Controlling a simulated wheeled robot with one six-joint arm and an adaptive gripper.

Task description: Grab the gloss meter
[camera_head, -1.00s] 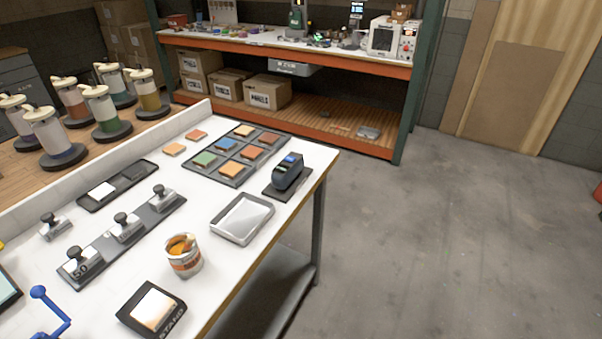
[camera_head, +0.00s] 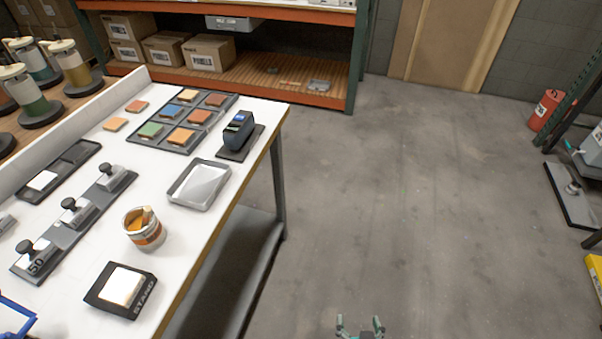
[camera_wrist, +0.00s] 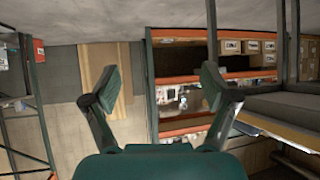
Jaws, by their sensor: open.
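The gloss meter (camera_head: 239,129), a dark rounded block with a small lit screen on top, appears to be the device on a dark flat base (camera_head: 233,155) at the right edge of the white table, near its far corner. My gripper (camera_head: 360,324) shows at the bottom of the head view, over the floor to the right of the table and well apart from the meter. In the wrist view my gripper (camera_wrist: 160,87) has its two green fingers spread wide with nothing between them. I cannot make out the meter in the wrist view.
An orange shelf (camera_head: 310,97) stands behind. The floor (camera_head: 420,190) right of the table is clear.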

